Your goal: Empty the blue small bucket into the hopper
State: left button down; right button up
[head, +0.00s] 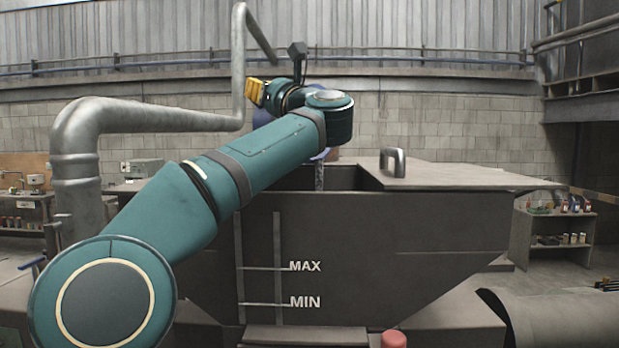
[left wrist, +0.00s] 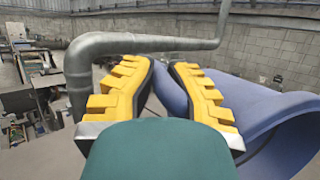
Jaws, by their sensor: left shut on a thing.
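The blue small bucket (head: 262,117) is mostly hidden behind my left arm in the head view, above the hopper's open part. In the left wrist view the bucket (left wrist: 270,112) is tipped on its side, its mouth toward the lower right. My left gripper (left wrist: 166,72) has its yellow fingers shut on the bucket's edge; in the head view the fingers (head: 254,92) show at the upper left of the bucket. The dark grey hopper (head: 400,245) has MAX and MIN marks. A narrow speckled grey strip shows below the bucket at the opening; I cannot tell whether it is falling contents. The hopper's inside is hidden.
A lid (head: 450,177) with a handle (head: 393,162) covers the hopper's right part. A thick grey pipe (head: 75,150) bends up at the left, close to my arm. Shelves (head: 553,228) stand at the right, and a metal cylinder (head: 560,316) lies at the lower right.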

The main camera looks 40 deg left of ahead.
pick_arm(q)
jog(key=shift+w+d+f+m+t+y, duration=0.1)
jog(key=shift+w+d+m+t+y, duration=0.35)
jog(key=shift+m+t, duration=0.3)
dwell(0.6)
jog(key=shift+w+d+f+m+t, duration=0.2)
jog(key=shift+w+d+m+t, duration=0.15)
jog(key=shift+d+m+t, duration=0.45)
jog(key=shift+w+d+f+m+t+y, duration=0.15)
jog(key=shift+w+d+m+t+y, duration=0.3)
jog(key=shift+m, duration=0.4)
